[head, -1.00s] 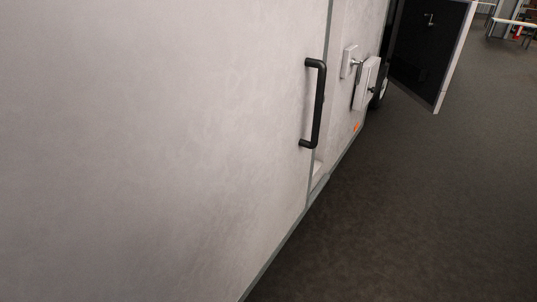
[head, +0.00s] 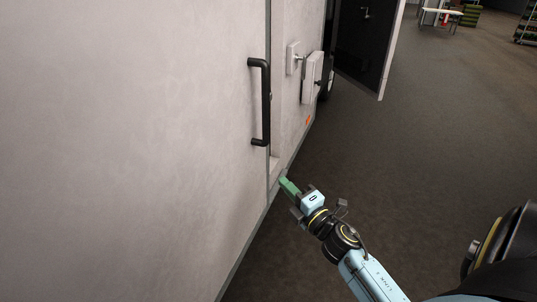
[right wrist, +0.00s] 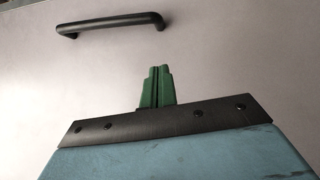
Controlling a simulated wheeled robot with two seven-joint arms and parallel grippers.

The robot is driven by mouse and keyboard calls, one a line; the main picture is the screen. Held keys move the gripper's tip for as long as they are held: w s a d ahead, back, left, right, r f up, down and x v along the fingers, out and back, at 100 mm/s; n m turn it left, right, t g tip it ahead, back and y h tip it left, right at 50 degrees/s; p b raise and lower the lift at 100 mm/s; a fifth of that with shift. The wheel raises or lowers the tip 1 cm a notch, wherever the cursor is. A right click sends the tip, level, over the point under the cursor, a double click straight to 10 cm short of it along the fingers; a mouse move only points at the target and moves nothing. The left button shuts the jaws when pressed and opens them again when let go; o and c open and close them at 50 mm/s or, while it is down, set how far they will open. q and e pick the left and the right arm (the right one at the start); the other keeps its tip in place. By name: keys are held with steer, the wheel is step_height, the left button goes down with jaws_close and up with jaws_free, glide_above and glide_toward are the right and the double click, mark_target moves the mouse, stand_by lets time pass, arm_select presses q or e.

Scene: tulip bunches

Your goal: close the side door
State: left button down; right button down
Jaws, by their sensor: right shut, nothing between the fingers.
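The side door (head: 150,130) is a large pale panel filling the left of the head view. Its black bar handle (head: 265,102) stands near its right edge. A narrow dark gap runs along that edge, beside the pale wall. My right gripper (head: 284,181), with green fingers, is shut and empty. It is below the handle, close to the lower edge of the door; I cannot tell if it touches. In the right wrist view the shut green fingers (right wrist: 157,87) point at the pale panel, with the handle (right wrist: 110,24) beyond them at upper left. My left gripper is not in view.
A latch box (head: 312,78) and an orange marker light (head: 307,120) are on the wall right of the door. A dark open door (head: 362,45) stands farther back. A table (head: 441,12) is far off. The dark floor (head: 450,130) at right is clear.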

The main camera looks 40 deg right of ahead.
glide_toward(260, 145)
steer(key=w+a, duration=0.3)
steer(key=shift+w+d+r, duration=0.2)
steer(key=shift+w+d, duration=0.45)
steer(key=shift+d, duration=0.1)
steer(key=shift+w+d+r, duration=0.2)
steer(key=shift+w+d, duration=0.45)
steer(key=shift+d, duration=0.1)
